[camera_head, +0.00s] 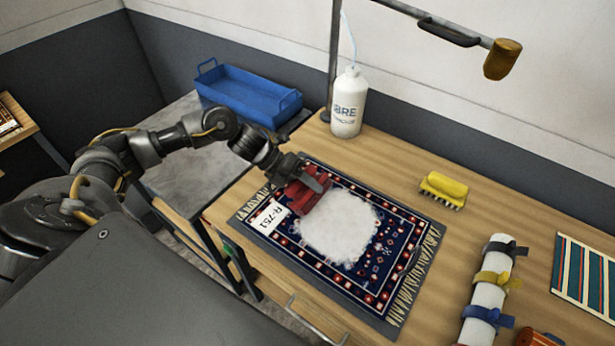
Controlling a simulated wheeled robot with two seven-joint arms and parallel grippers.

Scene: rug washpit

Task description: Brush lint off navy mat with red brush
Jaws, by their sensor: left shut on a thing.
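The navy mat (374,283) lies on the wooden table, with a patterned border, fringed short ends and a white label at its left. A large patch of white lint (338,228) covers its middle. My left gripper (316,183) is shut on the red brush (308,197) over the upper left part of the mat, at the edge of the lint. The brush's bristles are hidden, so I cannot tell whether they touch the mat. My right gripper is not in view.
A white bottle (349,103) stands behind the mat. A yellow brush (444,189) and a strapped white roll (487,291) lie to the right. A striped mat (585,276) is at the far right. A blue bin (246,94) stands at the back left. A lamp arm hangs above.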

